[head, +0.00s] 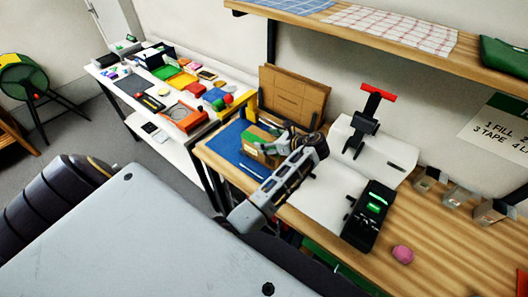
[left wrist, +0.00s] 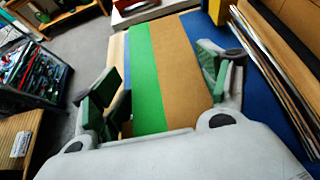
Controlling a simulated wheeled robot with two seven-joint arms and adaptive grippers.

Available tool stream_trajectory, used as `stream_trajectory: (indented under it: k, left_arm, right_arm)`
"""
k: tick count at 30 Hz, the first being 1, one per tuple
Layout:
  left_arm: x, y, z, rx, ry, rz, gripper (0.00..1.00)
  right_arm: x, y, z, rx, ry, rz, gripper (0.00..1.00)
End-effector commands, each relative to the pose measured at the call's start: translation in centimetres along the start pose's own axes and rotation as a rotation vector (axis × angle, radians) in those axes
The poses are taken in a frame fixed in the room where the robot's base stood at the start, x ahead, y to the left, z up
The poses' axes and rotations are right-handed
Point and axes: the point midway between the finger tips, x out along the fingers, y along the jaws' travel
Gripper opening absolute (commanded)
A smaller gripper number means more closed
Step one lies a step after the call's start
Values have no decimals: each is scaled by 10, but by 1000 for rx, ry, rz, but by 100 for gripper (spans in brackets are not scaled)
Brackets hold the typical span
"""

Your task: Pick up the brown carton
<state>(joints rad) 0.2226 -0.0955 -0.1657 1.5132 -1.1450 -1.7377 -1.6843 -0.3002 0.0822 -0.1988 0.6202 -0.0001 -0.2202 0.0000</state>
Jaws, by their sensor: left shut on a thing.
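The brown carton (head: 258,147) is a small box with a green band. In the head view it is over the blue mat (head: 224,138) at the left end of the wooden table. My left gripper (head: 272,144) is shut on it and hides part of it. In the left wrist view the brown and green top of the carton (left wrist: 174,75) fills the space between the green-padded fingers of the left gripper (left wrist: 160,90). I cannot tell whether the carton touches the mat. My right gripper is not in view.
Flat cardboard sheets (head: 294,95) stand upright behind the carton. A white table (head: 203,132) with many small items stands at left.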

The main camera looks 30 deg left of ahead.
Motion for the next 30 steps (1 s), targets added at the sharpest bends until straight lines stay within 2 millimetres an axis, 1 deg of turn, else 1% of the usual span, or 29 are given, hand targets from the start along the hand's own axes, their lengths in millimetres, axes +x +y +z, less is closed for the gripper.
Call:
stream_trajectory:
  k: [7,14,20,30]
  left_arm:
    - [0,0,0,-2,0,0,34]
    - [-2,0,4,-4,0,0,34]
    - [-11,-1,20,-8,-2,-1,34]
    - [-34,-1,63,-7,-1,-2,34]
  right_arm:
    - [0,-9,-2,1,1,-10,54]
    - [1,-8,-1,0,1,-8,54]
    - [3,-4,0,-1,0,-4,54]
    - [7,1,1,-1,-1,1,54]
